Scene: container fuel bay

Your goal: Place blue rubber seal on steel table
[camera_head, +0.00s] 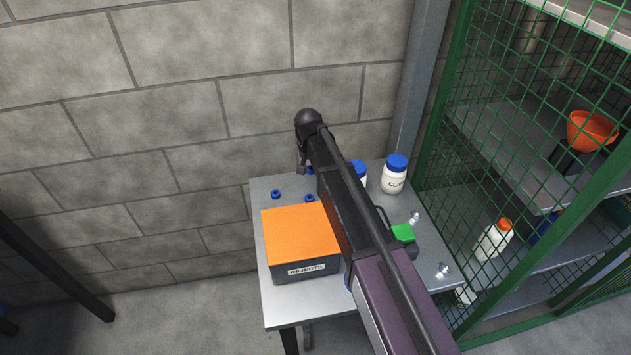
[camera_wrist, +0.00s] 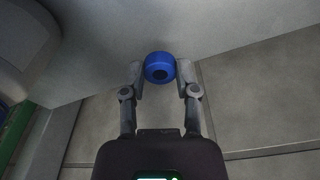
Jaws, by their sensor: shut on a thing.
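The blue rubber seal (camera_wrist: 160,66) is a short round piece with a dark centre hole. In the wrist view it sits between the fingertips of my gripper (camera_wrist: 160,75), which is shut on it. In the head view my gripper (camera_head: 303,165) is at the table's back edge, mostly hidden behind my arm. The steel table (camera_head: 283,313) stands against the block wall. Two similar small blue pieces, one at the back left (camera_head: 276,194) and one behind the orange-topped box (camera_head: 309,199), are on the table. I cannot tell the held seal's height above the table.
A green item (camera_head: 403,233) and clear small pieces are at the right. A green mesh cage (camera_head: 500,150) borders the right.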

